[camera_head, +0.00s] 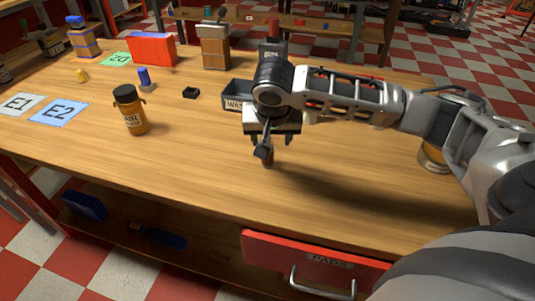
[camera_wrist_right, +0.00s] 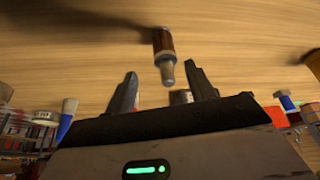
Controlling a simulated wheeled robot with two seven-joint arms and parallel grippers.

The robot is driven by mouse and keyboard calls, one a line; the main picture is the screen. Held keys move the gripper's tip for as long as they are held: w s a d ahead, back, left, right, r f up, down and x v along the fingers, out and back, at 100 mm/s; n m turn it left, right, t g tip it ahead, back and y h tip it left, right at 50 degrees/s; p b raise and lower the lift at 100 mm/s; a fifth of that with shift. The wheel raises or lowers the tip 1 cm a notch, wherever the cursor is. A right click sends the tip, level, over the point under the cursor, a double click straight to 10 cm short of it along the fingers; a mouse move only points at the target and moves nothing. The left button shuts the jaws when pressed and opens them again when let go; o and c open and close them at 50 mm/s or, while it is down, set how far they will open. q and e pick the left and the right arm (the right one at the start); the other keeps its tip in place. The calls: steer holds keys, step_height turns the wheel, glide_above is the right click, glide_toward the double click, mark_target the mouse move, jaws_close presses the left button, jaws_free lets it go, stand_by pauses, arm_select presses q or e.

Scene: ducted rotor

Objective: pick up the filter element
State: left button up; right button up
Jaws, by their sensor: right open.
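My right gripper (camera_head: 267,146) points down over the middle of the table, fingers apart. Right below its fingers in the head view stands a small brown cylinder (camera_head: 268,159), partly hidden by them. In the right wrist view the brown cylinder (camera_wrist_right: 162,40) has a grey narrower end that points toward the gap between the open fingers (camera_wrist_right: 164,84). Nothing is held. I cannot tell for sure that this cylinder is the filter element. An amber jar (camera_head: 130,112) with a dark lid and a partly readable label stands to the left. My left gripper is out of view.
A grey bin (camera_head: 232,103) with a partly hidden label stands just behind my right gripper. A small black block (camera_head: 190,92), a blue-topped piece (camera_head: 145,78) and a red box (camera_head: 152,49) are farther left. Mats E1 (camera_head: 19,105) and E2 (camera_head: 58,112) lie at left. The front table is clear.

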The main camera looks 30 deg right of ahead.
steer(key=shift+w+a+x, duration=0.15)
steer(key=shift+w+x, duration=0.05)
steer(key=shift+x, duration=1.15)
steer(key=shift+w+a+x, duration=0.1)
steer(key=shift+w+x, duration=0.05)
steer(key=shift+x, duration=1.2)
steer(key=shift+r, duration=0.1)
steer(key=c, duration=1)
